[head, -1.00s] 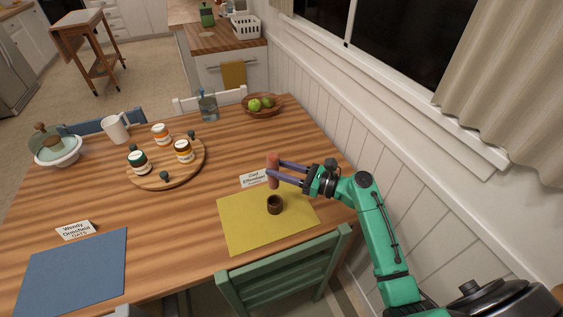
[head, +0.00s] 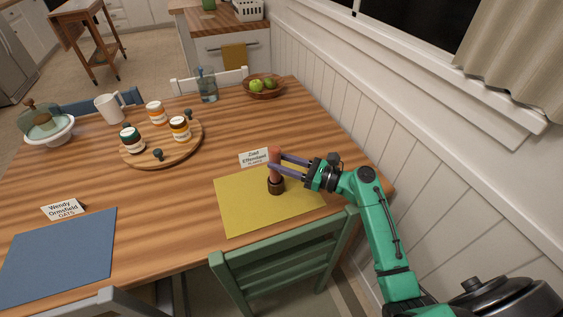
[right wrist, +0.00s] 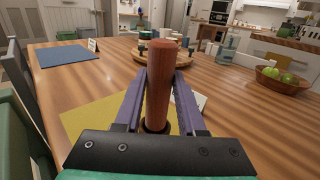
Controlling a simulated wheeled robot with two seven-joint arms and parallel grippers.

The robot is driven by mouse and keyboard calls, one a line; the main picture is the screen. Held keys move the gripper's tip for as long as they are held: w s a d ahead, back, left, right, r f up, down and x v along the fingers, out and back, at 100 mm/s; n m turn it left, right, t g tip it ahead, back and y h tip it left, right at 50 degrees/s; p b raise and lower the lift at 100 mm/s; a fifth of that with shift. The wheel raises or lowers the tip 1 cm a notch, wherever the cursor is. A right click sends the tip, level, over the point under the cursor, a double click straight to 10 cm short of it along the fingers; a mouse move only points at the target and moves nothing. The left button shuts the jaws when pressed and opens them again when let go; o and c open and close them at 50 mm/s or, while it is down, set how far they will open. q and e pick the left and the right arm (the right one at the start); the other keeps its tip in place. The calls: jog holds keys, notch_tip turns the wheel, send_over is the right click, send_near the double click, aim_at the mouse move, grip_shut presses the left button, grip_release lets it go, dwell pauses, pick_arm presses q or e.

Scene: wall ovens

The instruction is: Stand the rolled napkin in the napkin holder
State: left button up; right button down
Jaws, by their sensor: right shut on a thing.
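The rolled napkin (head: 275,164) is a reddish-brown upright roll. My right gripper (head: 275,162) is shut on it, with a purple finger on each side. The napkin holder (head: 276,186) is a short dark brown ring on the yellow placemat (head: 240,205). The napkin's lower end meets the holder's opening in the head view and appears to be in it. In the right wrist view the napkin (right wrist: 161,85) stands between the fingers, and the dark rim of the holder (right wrist: 146,126) shows around its base. How deep the napkin sits is hidden. My left gripper is not in view.
A name card (head: 254,158) stands just behind the placemat. A green chair (head: 285,250) is at the near table edge. A wooden round tray (head: 160,150) with jars is to the left, and a fruit bowl (head: 263,92) is at the back. Bare tabletop lies between.

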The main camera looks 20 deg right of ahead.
jog(key=shift+s+f+b, duration=0.15)
jog(key=shift+s+f, duration=0.05)
jog(key=shift+f, duration=0.45)
jog(key=shift+s+f+b, duration=0.15)
jog(key=shift+s+f, duration=0.05)
jog(key=shift+f, duration=0.6)
jog(key=c, duration=0.7)
grip_release()
jog(key=shift+a, duration=0.1)
jog(key=shift+o, duration=1.4)
jog(key=shift+w+f, duration=0.1)
jog(key=shift+w, duration=0.35)
jog(key=shift+s+r, duration=0.1)
jog(key=shift+r, duration=0.1)
